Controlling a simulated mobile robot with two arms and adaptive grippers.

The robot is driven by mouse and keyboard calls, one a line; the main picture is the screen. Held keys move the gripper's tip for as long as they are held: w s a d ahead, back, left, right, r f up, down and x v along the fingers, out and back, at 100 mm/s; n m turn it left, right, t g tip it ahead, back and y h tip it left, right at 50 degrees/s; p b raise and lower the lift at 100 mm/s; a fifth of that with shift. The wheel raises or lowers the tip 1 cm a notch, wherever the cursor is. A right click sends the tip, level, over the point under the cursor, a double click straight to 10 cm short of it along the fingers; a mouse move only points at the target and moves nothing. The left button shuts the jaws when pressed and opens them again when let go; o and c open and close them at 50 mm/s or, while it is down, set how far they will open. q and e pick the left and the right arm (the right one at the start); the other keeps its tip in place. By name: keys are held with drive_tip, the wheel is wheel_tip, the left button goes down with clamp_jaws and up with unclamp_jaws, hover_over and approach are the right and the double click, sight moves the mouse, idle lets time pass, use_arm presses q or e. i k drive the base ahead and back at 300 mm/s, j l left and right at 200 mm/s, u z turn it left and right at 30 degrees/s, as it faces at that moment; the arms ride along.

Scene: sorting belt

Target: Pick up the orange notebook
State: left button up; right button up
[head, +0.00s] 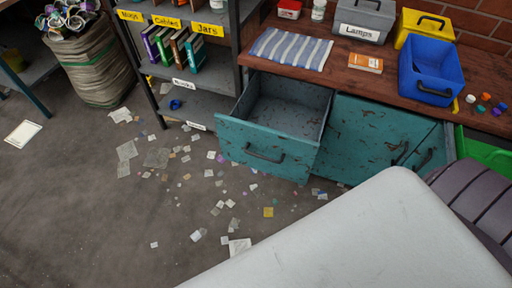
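An orange notebook (366,63), with a pale edge along its front, lies flat on the brown wooden counter (345,82). It sits between the striped cloth and the blue bin, apart from both. Nothing covers it. Neither of my grippers shows in the head view.
A striped cloth (290,48), a grey Lamps box (364,20), a yellow case (424,23) and a blue bin (431,70) stand around it. Below, an empty teal drawer (262,145) juts out. Books (176,47) fill a shelf. Paper scraps litter the floor. A large pale surface blocks the lower right.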

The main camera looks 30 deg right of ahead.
sight(357, 62)
drive_tip(key=l+z, duration=0.1)
drive_tip(key=z, duration=1.65)
